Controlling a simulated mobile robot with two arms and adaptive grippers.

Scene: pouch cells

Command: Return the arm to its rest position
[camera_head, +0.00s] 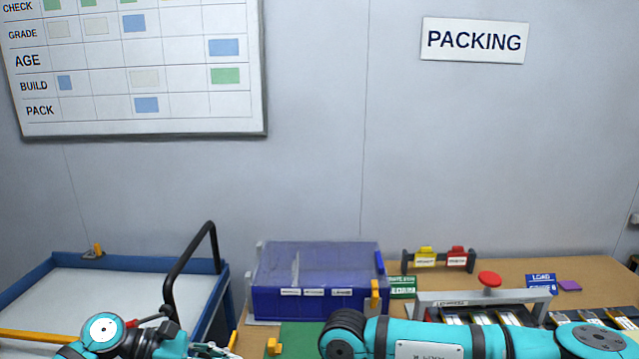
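My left arm comes in at the bottom left, with teal and black joints. A small part of what looks like my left gripper (212,349) shows at the bottom edge, left of the green mat (300,338). Its fingers are cut off, so I cannot tell whether it is open or shut. My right arm is teal and black and lies across the bottom right, in front of the bench. It ends in a black joint near the bottom middle. My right gripper is out of the frame.
A blue lidded bin (318,302) stands behind the green mat. A blue-edged cart (52,263) with a black handle (190,262) is at left. A grey frame with a red button (489,279) and several pouch cells (590,319) are at right.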

